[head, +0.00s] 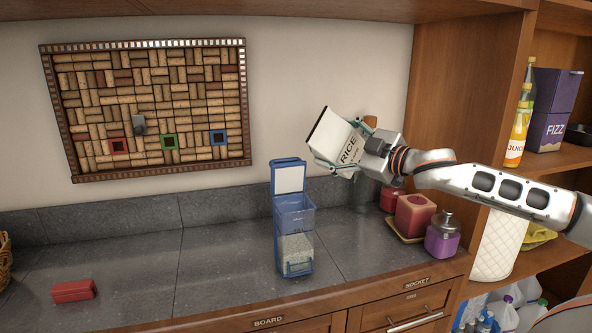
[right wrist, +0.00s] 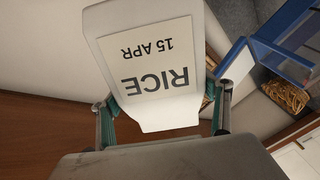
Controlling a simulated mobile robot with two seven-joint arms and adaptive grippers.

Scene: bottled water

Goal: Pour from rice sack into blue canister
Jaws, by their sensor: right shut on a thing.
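The rice sack (head: 343,137) is a white pack with "RICE" lettering, tilted in the air above the counter. My right gripper (head: 340,160) is shut on it. In the right wrist view the sack (right wrist: 150,60) fills the middle, its label reading "RICE 15 APR", with the right gripper's fingers (right wrist: 165,120) on either side. The blue canister (head: 296,218) stands upright on the counter, below and left of the sack. Its lid is raised open, and pale grains show in its lower part. The canister (right wrist: 275,65) also shows at the right of the wrist view. My left gripper is out of view.
A red box (head: 73,291) lies on the counter at left. A red canister (head: 414,216) and a purple jar (head: 443,236) stand right of the blue canister. A wooden shelf with bottles is at far right. The counter (head: 150,250) between red box and canister is clear.

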